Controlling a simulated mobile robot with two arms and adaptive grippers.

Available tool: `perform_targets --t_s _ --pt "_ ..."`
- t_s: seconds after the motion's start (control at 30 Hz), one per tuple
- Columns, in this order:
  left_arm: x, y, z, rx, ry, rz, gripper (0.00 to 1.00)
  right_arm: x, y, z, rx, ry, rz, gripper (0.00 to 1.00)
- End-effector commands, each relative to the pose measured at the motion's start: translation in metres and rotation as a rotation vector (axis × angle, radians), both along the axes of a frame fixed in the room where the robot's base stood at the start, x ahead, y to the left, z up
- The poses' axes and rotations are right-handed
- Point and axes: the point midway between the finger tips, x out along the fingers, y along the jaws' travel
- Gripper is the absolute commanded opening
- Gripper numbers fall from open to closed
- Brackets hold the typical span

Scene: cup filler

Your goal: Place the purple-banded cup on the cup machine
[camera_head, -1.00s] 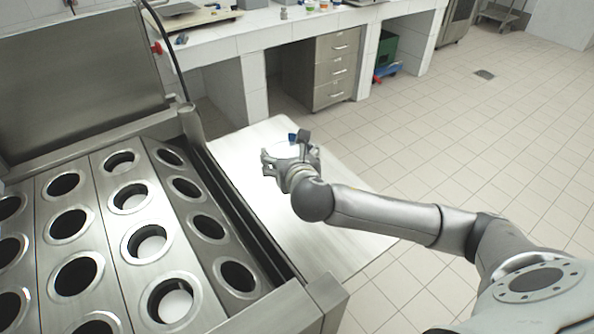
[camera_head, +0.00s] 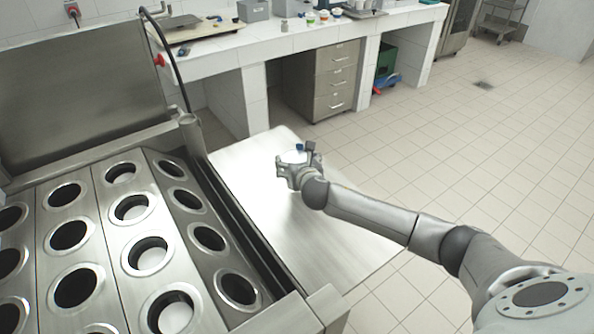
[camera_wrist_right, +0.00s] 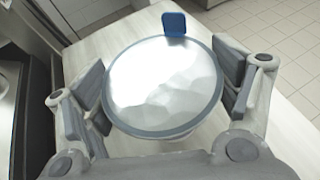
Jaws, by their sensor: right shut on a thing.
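My right gripper (camera_head: 292,163) is shut around a cup (camera_head: 293,156) above the pale side table. In the right wrist view the cup (camera_wrist_right: 163,88) shows a shiny silver lid with a grey rim and a blue tab at its far edge. The finger pads stand on its left and right sides. Its side is mostly hidden, and I see no purple band. The cup machine (camera_head: 195,262) is the steel unit at left, with rows of round holes; several holes in one row have white bottoms. The held cup is to the right of the machine, apart from it. My left gripper is not in view.
The pale side table (camera_head: 325,235) adjoins the machine's right side and looks bare. The machine's raised edge (camera_head: 245,225) runs between its holes and the table. A steel back panel (camera_head: 80,85) stands behind the holes. A tiled counter (camera_head: 290,38) is farther back.

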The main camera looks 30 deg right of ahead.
Motion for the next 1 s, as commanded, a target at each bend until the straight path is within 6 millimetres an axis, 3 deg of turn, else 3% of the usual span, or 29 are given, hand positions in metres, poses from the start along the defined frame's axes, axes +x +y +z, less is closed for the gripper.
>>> perform_targets --t_s 0.2,0.63,0.67,0.7,0.77,1.0 --pt "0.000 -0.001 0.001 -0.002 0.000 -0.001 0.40 0.001 0.000 -0.028 0.001 0.000 0.000 0.47" --pt "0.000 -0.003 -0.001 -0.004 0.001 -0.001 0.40 0.001 0.000 -0.034 -0.002 -0.001 -0.001 0.47" --pt "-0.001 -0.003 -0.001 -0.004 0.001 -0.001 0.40 0.000 0.000 -0.035 -0.001 0.001 -0.001 0.87" --pt "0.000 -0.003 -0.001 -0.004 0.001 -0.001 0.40 0.000 0.000 -0.035 -0.001 0.001 -0.001 0.92" --pt "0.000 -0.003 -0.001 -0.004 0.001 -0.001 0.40 0.000 0.000 -0.035 -0.001 0.002 -0.001 1.00" --pt "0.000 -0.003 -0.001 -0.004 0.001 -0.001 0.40 0.000 0.000 -0.035 -0.001 0.002 -0.001 1.00"
